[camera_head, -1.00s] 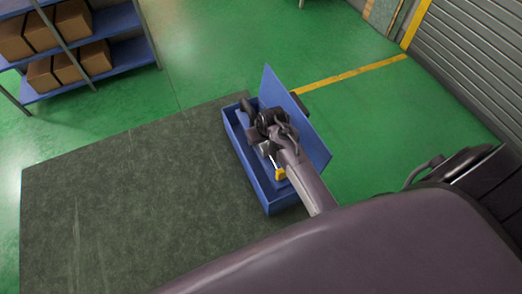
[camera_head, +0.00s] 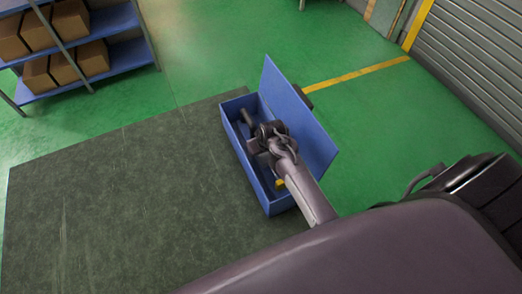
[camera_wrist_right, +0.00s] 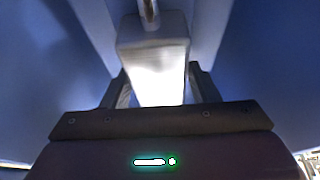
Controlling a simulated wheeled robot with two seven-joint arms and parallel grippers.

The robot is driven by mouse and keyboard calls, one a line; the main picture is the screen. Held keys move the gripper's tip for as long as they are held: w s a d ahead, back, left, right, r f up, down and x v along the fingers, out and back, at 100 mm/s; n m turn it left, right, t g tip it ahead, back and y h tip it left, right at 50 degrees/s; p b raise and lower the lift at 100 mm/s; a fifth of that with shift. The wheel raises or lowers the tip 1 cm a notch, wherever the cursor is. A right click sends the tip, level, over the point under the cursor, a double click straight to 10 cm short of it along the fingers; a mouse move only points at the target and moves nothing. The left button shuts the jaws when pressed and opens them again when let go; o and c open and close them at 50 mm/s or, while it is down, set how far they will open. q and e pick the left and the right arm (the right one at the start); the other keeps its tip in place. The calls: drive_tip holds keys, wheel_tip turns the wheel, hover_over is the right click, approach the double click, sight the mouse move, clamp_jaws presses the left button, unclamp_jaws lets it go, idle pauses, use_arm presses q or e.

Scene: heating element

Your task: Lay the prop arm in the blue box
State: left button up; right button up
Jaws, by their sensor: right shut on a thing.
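The blue box (camera_head: 270,204) stands open at the right edge of the dark table, its lid raised on the right. My right gripper (camera_head: 262,150) is low over or inside the box, its fingertips mostly hidden in the head view. In the right wrist view its two fingers (camera_wrist_right: 161,88) are shut on a pale grey block with a thin rod at its far end, which I take as the prop arm (camera_wrist_right: 153,48). Blue walls surround it. A dark bar end (camera_head: 245,121) and a yellow bit (camera_head: 280,184) show by the gripper. My left gripper is not in view.
The dark green table top (camera_head: 120,200) is bare to the left of the box. The raised lid (camera_head: 305,135) stands close beside my right wrist. A blue shelf with cartons (camera_head: 75,60) is on the floor at the far left.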

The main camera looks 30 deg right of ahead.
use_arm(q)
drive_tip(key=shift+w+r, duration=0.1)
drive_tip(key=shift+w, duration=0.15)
use_arm(e)
drive_tip(key=shift+r, duration=0.1)
drive_tip(key=o, duration=1.6)
drive_tip(key=shift+c, duration=0.2)
drive_tip(key=b+v, duration=0.1)
drive_tip(key=v, duration=1.1)
drive_tip(key=shift+s, duration=0.1)
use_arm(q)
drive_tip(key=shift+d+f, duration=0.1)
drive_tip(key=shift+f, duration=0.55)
